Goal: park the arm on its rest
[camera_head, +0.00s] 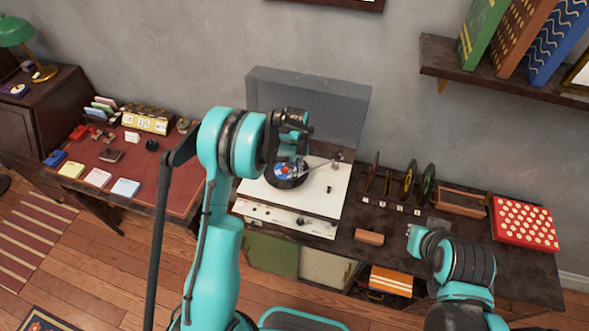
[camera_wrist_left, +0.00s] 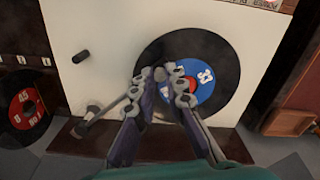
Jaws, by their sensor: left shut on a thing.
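The record player (camera_head: 285,218) stands on the dark cabinet with its grey lid raised. A black record (camera_head: 277,184) with a blue and red label lies on its platter; it also shows in the wrist view (camera_wrist_left: 222,62). The tonearm (camera_head: 322,164) reaches from its pivot at the deck's back right toward the record. In the wrist view the tonearm (camera_wrist_left: 112,112) runs up to my left gripper (camera_wrist_left: 163,75), which is shut on its head end over the record. The fingers hide the head end, and I cannot make out the rest. My right gripper (camera_head: 414,240) is over the cabinet, its fingers unclear.
Several upright records (camera_head: 409,180) stand right of the player. A wooden tray (camera_head: 461,202) and a red dotted box (camera_head: 524,223) are farther right. A small brown block (camera_head: 369,237) lies in front. The raised lid (camera_head: 340,105) stands behind the deck. A red-topped desk (camera_head: 170,172) is left.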

